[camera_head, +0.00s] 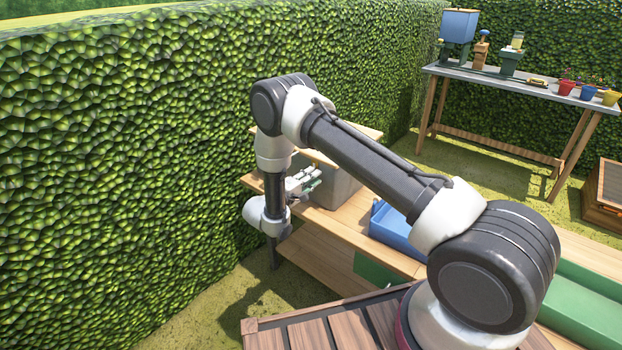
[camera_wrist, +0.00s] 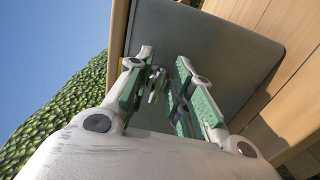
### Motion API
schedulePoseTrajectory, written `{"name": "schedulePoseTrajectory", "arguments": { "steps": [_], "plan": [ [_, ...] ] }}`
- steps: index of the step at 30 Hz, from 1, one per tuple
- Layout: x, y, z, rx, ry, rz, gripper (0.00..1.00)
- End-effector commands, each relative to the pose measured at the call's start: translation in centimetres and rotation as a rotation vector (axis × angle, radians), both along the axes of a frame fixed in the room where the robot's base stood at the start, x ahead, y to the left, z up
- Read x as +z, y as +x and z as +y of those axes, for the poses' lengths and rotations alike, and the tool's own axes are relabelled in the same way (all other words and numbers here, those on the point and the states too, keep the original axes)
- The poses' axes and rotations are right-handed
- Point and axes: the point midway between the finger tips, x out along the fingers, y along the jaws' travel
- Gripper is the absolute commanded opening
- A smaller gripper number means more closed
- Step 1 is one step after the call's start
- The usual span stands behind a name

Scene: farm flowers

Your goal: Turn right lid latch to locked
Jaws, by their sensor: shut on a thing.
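A grey box (camera_head: 342,185) with a wooden lid (camera_head: 365,134) stands on the wooden bench, and its grey face (camera_wrist: 205,45) fills much of the wrist view. A small metallic latch (camera_wrist: 156,86) shows in the wrist view between the green finger pads. My gripper (camera_head: 314,179) reaches the left side of the box in the head view. In the head view the latch is too small to see.
A blue tray (camera_head: 388,224) sits on the wooden bench (camera_head: 352,222) right of the box. A tall hedge (camera_head: 130,150) stands close on the left. A metal-topped table (camera_head: 500,79) with pots is at the back right, with open grass before it.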

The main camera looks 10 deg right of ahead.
Motion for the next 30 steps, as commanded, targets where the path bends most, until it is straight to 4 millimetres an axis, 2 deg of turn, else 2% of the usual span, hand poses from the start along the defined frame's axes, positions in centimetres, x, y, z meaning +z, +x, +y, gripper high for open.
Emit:
{"name": "schedulePoseTrajectory", "arguments": {
  "steps": [11,12,13,23,26,30],
  "plan": [
    [-0.2,-0.1,0.0,0.001,0.002,0.001,0.00],
    [-0.2,-0.1,0.0,0.000,0.002,0.001,0.30],
    [-0.2,-0.1,0.0,0.000,0.002,0.001,0.34],
    [-0.1,-0.1,0.2,0.001,0.001,0.000,0.34],
    [-0.1,-0.6,0.9,0.003,0.002,-0.001,0.34],
    [-0.1,-2.1,3.2,0.005,0.002,-0.001,0.34]
  ]
}}
